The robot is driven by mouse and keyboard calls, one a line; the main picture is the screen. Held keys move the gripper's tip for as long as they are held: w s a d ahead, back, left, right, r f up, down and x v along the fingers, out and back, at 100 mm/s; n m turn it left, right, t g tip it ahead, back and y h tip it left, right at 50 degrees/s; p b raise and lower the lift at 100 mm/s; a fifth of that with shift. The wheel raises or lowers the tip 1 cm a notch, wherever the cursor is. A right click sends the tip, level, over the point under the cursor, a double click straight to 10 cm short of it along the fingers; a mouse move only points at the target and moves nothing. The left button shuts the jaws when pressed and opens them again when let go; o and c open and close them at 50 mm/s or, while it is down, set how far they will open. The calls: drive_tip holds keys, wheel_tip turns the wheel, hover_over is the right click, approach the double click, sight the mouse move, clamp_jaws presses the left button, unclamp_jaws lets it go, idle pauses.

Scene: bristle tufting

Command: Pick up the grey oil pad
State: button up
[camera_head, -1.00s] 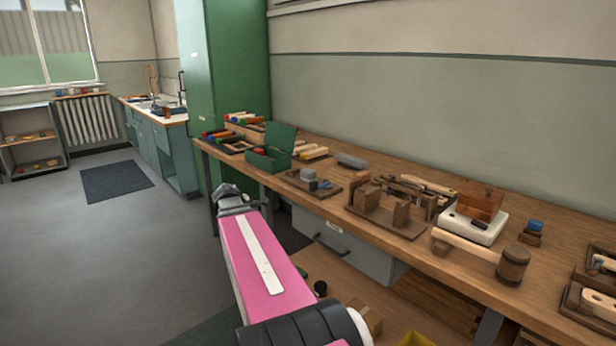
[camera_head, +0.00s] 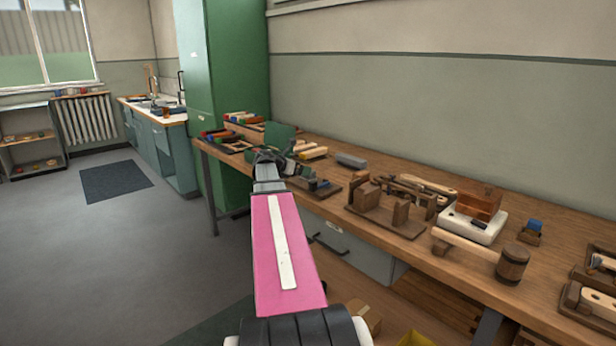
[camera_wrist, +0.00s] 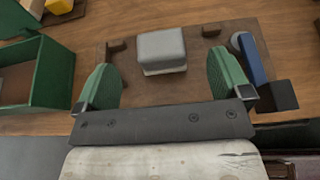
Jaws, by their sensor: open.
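A grey block-shaped pad (camera_wrist: 162,50) sits on a brown wooden tray (camera_wrist: 138,92) in the wrist view. My gripper (camera_wrist: 165,76) is open, with one green finger to each side of the pad's near end and clear gaps between. Nothing is held.
A green open box (camera_wrist: 38,72) stands close left of my gripper. On the wooden bench (camera_head: 400,250), a grey rounded block (camera_head: 351,160) lies behind the tray. A wooden stand (camera_head: 385,215) and a mallet (camera_head: 512,263) are farther right.

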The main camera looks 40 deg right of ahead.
drive_tip(key=shift+x, duration=2.65)
drive_tip(key=shift+a+f, duration=0.1)
drive_tip(key=shift+f, duration=0.05)
drive_tip(key=c, duration=1)
